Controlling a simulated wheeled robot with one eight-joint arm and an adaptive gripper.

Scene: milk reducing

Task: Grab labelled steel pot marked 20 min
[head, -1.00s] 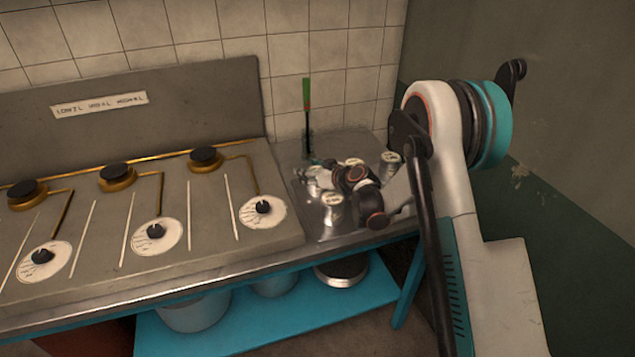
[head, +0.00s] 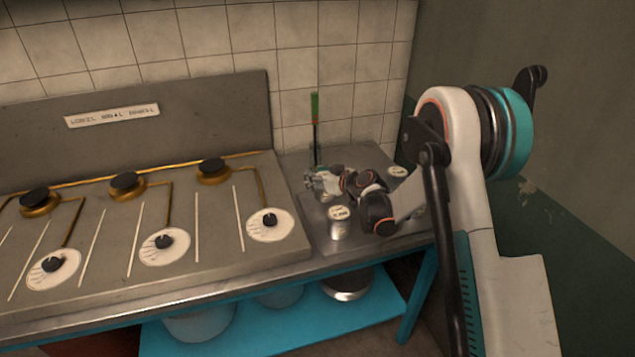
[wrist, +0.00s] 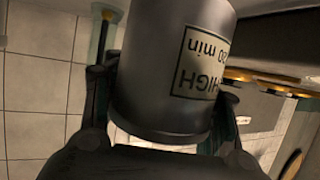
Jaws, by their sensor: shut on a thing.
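A grey steel pot (wrist: 160,75) fills the middle of the wrist view. Its label (wrist: 203,62) appears upside down and reads "HIGH" with a minutes figure that looks like 20 or 30. My gripper (wrist: 163,98) is shut on this pot, with a dark finger on each side of it. In the head view my gripper (head: 316,182) is over the steel counter, right of the stove, and the held pot is hard to make out there. Another steel pot (head: 340,228) with a labelled lid stands in front of my gripper.
A further pot lid (head: 398,171) shows behind my wrist, near the wall. A green-handled tool (head: 314,120) stands upright close behind my gripper. The stove (head: 140,235) with burners and dials is to the left. Larger pots sit on the blue shelf (head: 365,305) below.

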